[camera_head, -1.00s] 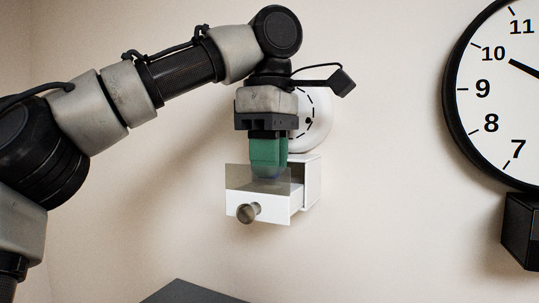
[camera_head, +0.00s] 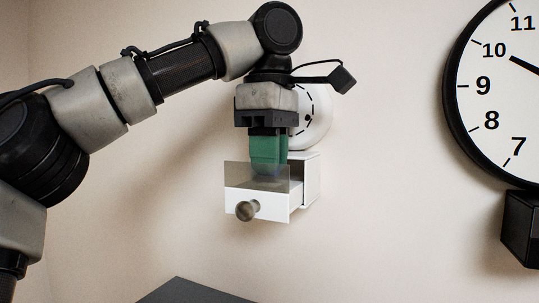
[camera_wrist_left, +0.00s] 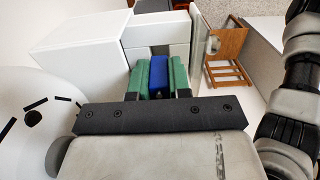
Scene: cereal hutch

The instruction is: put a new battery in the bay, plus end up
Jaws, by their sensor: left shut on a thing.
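My left gripper (camera_head: 268,170) points straight down, its green fingers reaching behind the clear front panel of an open white drawer (camera_head: 257,204). The drawer has a round metal knob and sticks out of a white housing (camera_head: 311,181) on the wall. In the left wrist view, the fingers (camera_wrist_left: 157,82) are shut on a blue block-like thing (camera_wrist_left: 158,72), likely the battery, between grey-white drawer walls (camera_wrist_left: 155,32). Its lower end is hidden, so I cannot tell whether it touches the drawer floor. No plus mark shows. My right gripper is not in view.
A round white disc with black marks (camera_head: 319,113) is on the wall just behind the gripper. A large wall clock (camera_head: 500,90) and a black box (camera_head: 522,230) are at the right. A dark flat surface (camera_head: 190,291) lies below. The wall between is clear.

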